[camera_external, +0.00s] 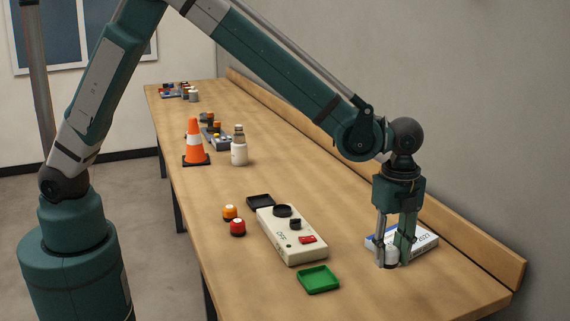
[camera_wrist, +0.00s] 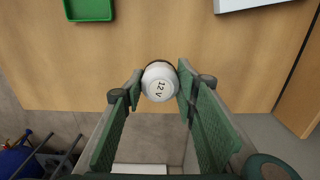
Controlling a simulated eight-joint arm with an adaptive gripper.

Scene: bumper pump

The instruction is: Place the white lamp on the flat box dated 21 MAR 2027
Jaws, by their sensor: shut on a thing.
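The white lamp (camera_external: 391,257) is a small round piece with a white cap; in the wrist view the lamp (camera_wrist: 160,82) shows "12 V" on top. My gripper (camera_external: 392,264) points down and is shut on it, with one green finger on each side. I cannot tell whether the lamp touches the table. The flat box (camera_external: 424,243) is white with blue marking and lies just behind my fingers. Only "2027" of its date is readable, and my fingers hide part of it. A corner of the box (camera_wrist: 250,4) shows at the top of the wrist view.
A beige control box (camera_external: 291,236) lies left of my gripper, with a green tray (camera_external: 318,280) before it and a black tray (camera_external: 260,202) behind. Orange (camera_external: 230,212) and red (camera_external: 238,228) lamps stand farther left. A ledge (camera_external: 470,243) runs along the wall.

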